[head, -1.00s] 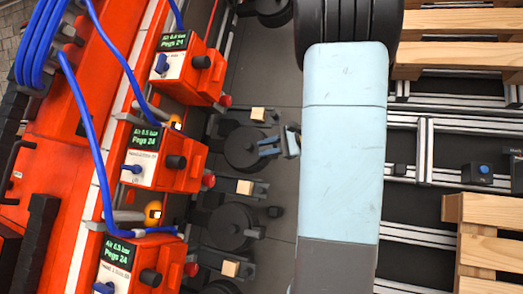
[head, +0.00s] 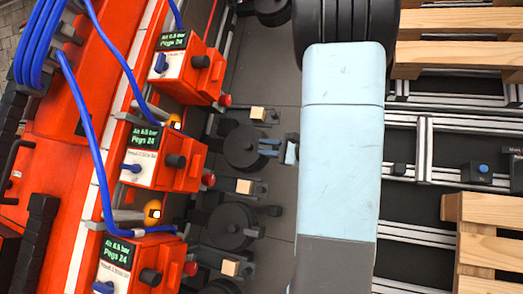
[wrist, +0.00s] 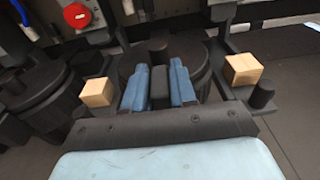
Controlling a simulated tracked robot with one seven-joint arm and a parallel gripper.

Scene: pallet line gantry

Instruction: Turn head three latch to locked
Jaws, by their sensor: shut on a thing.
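My gripper (head: 268,147) has blue fingers, at the right edge of a black round unit (head: 240,148) beside the middle red head box (head: 180,167). In the wrist view the gripper (wrist: 158,90) is shut on a black upright latch handle (wrist: 159,90), one blue finger on each side. The round unit lies just beyond the fingers in that view (wrist: 195,55). The handle's lower part and any lock marking are hidden or too small to see. The head numbers on the boxes are not readable.
Wooden blocks sit on either side of the fingers (wrist: 97,92) (wrist: 243,70). A similar round unit (head: 232,226) stands nearer, with its own handle (head: 273,211). Blue hoses run over the red boxes. Wooden pallets (head: 485,215) are at the right. Grey floor lies beside the units.

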